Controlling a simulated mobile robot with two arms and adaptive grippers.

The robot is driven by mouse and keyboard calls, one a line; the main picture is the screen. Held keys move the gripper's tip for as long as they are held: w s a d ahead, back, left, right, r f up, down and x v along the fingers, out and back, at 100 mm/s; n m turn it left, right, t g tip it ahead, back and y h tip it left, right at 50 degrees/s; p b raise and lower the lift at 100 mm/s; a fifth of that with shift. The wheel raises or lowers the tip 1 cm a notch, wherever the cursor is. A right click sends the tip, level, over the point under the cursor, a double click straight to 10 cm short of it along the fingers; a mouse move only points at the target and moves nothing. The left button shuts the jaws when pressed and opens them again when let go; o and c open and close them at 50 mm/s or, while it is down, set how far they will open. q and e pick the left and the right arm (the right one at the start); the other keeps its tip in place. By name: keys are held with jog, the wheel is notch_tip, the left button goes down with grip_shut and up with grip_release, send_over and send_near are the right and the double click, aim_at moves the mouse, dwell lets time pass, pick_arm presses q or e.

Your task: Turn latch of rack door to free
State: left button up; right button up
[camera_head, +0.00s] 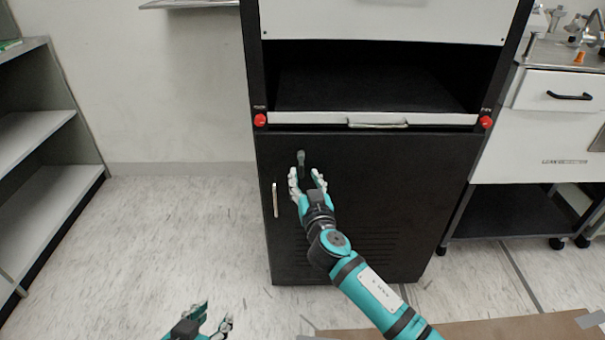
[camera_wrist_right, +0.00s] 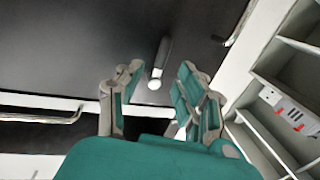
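The black rack door (camera_head: 400,180) is closed in the lower half of the rack. Its latch (camera_head: 301,158) is a small dark lever near the door's upper left. In the right wrist view the latch (camera_wrist_right: 162,58) has a pale rounded end and lies between and just beyond my fingertips, with a gap on each side. My right gripper (camera_head: 308,177) is open just below the latch; its fingers also show in the right wrist view (camera_wrist_right: 158,76). My left gripper (camera_head: 214,318) is open and empty low over the floor, left of the rack.
A silver door handle (camera_head: 275,200) stands upright on the door's left edge. Two red knobs (camera_head: 260,120) (camera_head: 486,122) flank the white shelf front (camera_head: 300,121) above. An open shelf unit (camera_head: 38,135) stands left, a white drawer cabinet (camera_head: 535,130) right. Floor left of the rack is clear.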

aim_at(302, 168)
pick_arm(q)
jog(key=shift+w+d+r+t+h, duration=0.2)
jog(key=shift+w+d+r+t, duration=0.1)
jog(key=shift+w+r+t, duration=0.35)
jog(key=shift+w+d+r+t+h, duration=0.25)
jog(key=shift+w+r+t, duration=0.25)
jog(key=shift+r, duration=0.25)
pick_arm(e)
jog(key=shift+w+a, duration=0.2)
jog(key=shift+w, duration=0.7)
jog(key=shift+w+a, duration=0.2)
jog(key=shift+w, duration=0.65)
grip_shut()
